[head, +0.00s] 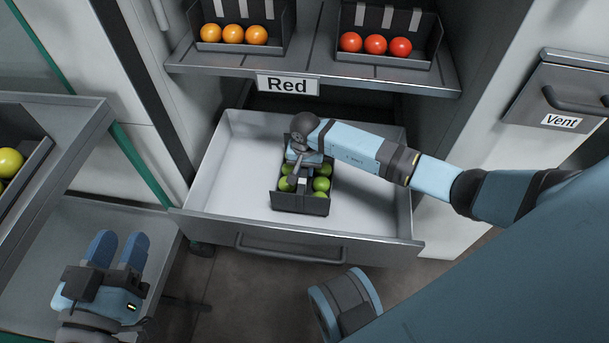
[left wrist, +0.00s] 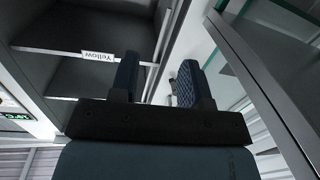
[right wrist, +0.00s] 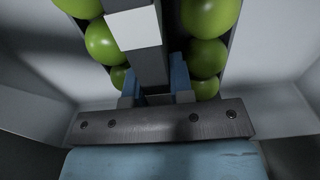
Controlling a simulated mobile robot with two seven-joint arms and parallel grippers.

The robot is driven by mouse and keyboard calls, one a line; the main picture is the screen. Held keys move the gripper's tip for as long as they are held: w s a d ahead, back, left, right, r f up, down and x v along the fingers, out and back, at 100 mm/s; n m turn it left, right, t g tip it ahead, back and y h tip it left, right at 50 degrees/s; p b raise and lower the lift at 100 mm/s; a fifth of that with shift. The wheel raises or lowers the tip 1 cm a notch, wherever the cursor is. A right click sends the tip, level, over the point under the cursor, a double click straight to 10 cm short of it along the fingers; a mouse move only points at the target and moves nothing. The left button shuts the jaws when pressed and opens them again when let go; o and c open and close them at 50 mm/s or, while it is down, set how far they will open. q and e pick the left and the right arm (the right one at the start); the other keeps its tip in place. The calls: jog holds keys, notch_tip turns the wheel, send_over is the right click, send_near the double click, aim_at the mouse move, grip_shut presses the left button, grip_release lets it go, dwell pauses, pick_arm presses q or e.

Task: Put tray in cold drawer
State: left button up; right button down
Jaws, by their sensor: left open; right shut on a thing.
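A dark tray (head: 300,202) with several green tomatoes is inside the open white drawer (head: 237,140), near its middle. My right gripper (head: 302,172) is over the tray and shut on its central handle. In the right wrist view the fingers (right wrist: 157,90) grip the dark handle (right wrist: 146,60) with a white patch, green tomatoes on both sides. The tray looks level; whether it touches the drawer floor I cannot tell. My left gripper (head: 117,250) is open and empty at the lower left, also seen in the left wrist view (left wrist: 157,80).
Above the drawer, a shelf labelled "Red" (head: 288,84) holds a tray of orange tomatoes (head: 234,34) and a tray of red ones (head: 376,44). A "Vent" panel (head: 561,121) is at right. The drawer floor beside the tray is bare.

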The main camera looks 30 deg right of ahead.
notch_tip(320, 180, down, 3)
jog(key=shift+a+f+b, duration=0.15)
jog(key=shift+b, duration=0.4)
jog(key=shift+f, duration=0.1)
pick_arm(q)
jog(key=shift+w+a+r+m+t, duration=0.2)
jog(key=shift+w+a+m+t, duration=0.1)
jog(key=shift+w+m, duration=0.35)
pick_arm(e)
jog(key=c, duration=1)
grip_release()
pick_arm(q)
jog(key=shift+r, duration=0.1)
